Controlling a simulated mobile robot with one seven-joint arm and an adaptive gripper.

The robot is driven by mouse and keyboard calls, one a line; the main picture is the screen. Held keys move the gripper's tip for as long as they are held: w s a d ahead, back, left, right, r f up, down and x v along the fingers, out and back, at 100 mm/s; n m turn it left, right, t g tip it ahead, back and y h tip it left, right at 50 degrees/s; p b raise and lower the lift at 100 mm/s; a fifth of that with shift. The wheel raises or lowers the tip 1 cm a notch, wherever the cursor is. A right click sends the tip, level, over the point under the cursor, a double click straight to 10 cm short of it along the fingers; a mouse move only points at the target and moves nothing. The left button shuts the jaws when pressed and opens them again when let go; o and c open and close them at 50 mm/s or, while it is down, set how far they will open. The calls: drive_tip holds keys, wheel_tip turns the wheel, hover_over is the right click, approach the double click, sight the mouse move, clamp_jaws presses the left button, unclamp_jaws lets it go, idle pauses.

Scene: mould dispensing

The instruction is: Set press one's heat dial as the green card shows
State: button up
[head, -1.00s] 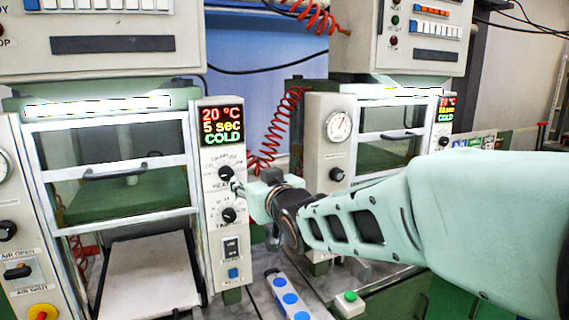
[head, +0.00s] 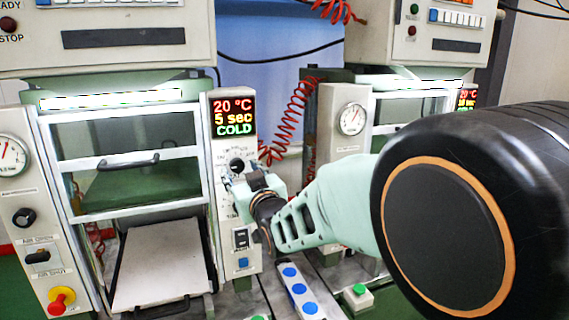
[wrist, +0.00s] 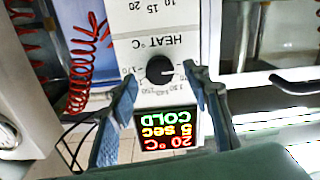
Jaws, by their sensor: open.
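The left press has a narrow control panel (head: 222,110) with a display (head: 234,117) reading 20 °C, 5 sec, COLD. Below it is the black round heat dial (head: 237,165). In the wrist view the panel is upside down, and the heat dial (wrist: 160,69) sits under the word HEAT, its light mark pointing to the picture's right. My gripper (wrist: 160,77) is open, with one finger on each side of the dial and visible gaps. In the head view my gripper (head: 232,182) is at the panel and covers the lower dial. No green card can be made out now.
A second press with a gauge (head: 351,118) stands to the right, partly behind my arm. A red coiled hose (head: 290,120) hangs between the presses. A strip with blue buttons (head: 299,290) and a green button box (head: 359,297) lie below my arm.

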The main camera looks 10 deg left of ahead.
sight(237, 165)
drive_tip(key=shift+x, duration=1.2)
drive_tip(key=c, duration=1.1)
drive_tip(key=shift+c, duration=0.2)
